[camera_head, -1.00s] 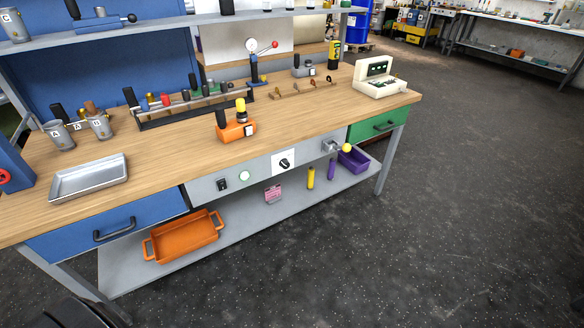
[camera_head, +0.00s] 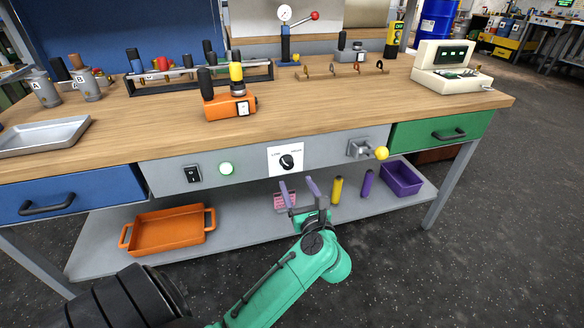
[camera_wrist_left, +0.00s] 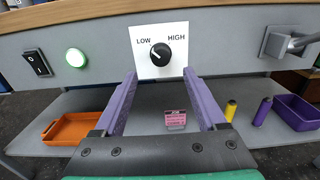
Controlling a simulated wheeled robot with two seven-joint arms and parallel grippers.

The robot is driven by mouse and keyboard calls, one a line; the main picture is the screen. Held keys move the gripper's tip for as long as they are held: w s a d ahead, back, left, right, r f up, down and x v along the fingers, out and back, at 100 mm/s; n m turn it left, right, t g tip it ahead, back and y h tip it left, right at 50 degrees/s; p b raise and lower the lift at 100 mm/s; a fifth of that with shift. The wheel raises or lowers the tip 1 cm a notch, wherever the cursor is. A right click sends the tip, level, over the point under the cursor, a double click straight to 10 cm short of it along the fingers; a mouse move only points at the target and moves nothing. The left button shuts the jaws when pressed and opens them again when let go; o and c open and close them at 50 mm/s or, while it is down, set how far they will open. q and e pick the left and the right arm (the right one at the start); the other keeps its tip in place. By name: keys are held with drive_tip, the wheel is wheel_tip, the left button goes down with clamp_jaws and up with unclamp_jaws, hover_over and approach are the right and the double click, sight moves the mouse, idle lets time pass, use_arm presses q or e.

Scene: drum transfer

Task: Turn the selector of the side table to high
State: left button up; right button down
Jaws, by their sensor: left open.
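The selector (camera_head: 286,161) is a black round knob on a white plate (camera_head: 276,152) on the table's grey front panel. In the left wrist view the selector (camera_wrist_left: 160,54) sits below the printed words LOW and HIGH. Its pale mark points up and left, towards LOW. My left gripper (camera_head: 298,184) is open and empty, in front of and below the plate. In the left wrist view the left gripper's two purple fingers (camera_wrist_left: 160,76) stand apart, below and either side of the knob, not touching it. My right gripper is not in view.
A black rocker switch (camera_head: 192,174) and a lit green button (camera_head: 226,168) are left of the plate. A lever with a yellow ball (camera_head: 381,153) sticks out on the right. The lower shelf holds an orange tray (camera_head: 128,236) and a purple bin (camera_head: 403,178).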

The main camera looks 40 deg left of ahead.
sight(288, 166)
use_arm(q)
drive_tip(key=x, duration=0.8)
drive_tip(key=shift+w+a, duration=0.25)
drive_tip(key=shift+a, duration=0.05)
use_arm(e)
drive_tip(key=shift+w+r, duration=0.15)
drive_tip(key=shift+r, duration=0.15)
use_arm(q)
drive_tip(key=shift+f, duration=0.1)
clamp_jaws()
